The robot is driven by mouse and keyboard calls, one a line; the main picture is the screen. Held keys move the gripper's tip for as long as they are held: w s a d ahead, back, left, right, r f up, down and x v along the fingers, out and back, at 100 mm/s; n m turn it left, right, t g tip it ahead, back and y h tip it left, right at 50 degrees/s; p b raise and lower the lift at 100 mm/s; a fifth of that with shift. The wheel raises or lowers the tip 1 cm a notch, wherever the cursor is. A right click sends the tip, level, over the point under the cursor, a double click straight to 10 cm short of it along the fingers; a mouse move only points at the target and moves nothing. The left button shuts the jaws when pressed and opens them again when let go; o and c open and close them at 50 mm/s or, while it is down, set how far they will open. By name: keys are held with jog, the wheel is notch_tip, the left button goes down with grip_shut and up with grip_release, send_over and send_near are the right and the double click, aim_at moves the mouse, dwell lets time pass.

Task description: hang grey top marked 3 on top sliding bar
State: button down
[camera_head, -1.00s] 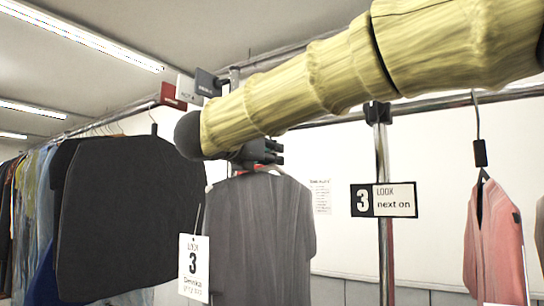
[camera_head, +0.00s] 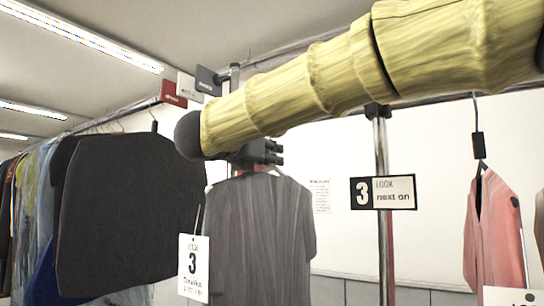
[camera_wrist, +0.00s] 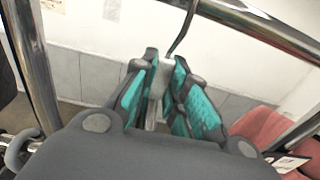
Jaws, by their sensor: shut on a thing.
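The grey top (camera_head: 262,240) hangs on a pale hanger just below my gripper (camera_head: 268,152) in the head view. Its white tag marked 3 (camera_head: 193,268) hangs at its left side. My gripper (camera_wrist: 163,95) is shut on the hanger in the wrist view, its teal pads on either side of the stem. The dark hanger hook (camera_wrist: 183,30) rises above the fingers, close to a chrome bar (camera_wrist: 265,20); I cannot tell whether they touch. The chrome bar also shows at the right in the head view (camera_head: 450,98), and my arm hides much of it.
A "3 LOOK next on" sign (camera_head: 383,193) is at a chrome post (camera_head: 381,150). A pink garment (camera_head: 488,235) hangs at the right. A dark garment cover (camera_head: 125,215) and several clothes crowd the left. Red and grey signs (camera_head: 208,82) stand above the left rail.

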jog(key=shift+f+b, duration=1.05)
jog(key=shift+b, duration=0.2)
jog(key=c, duration=1.3)
grip_release()
jog(key=shift+c, duration=0.2)
jog(key=v, duration=1.2)
jog(key=shift+r, duration=0.1)
jog(key=shift+d, duration=0.1)
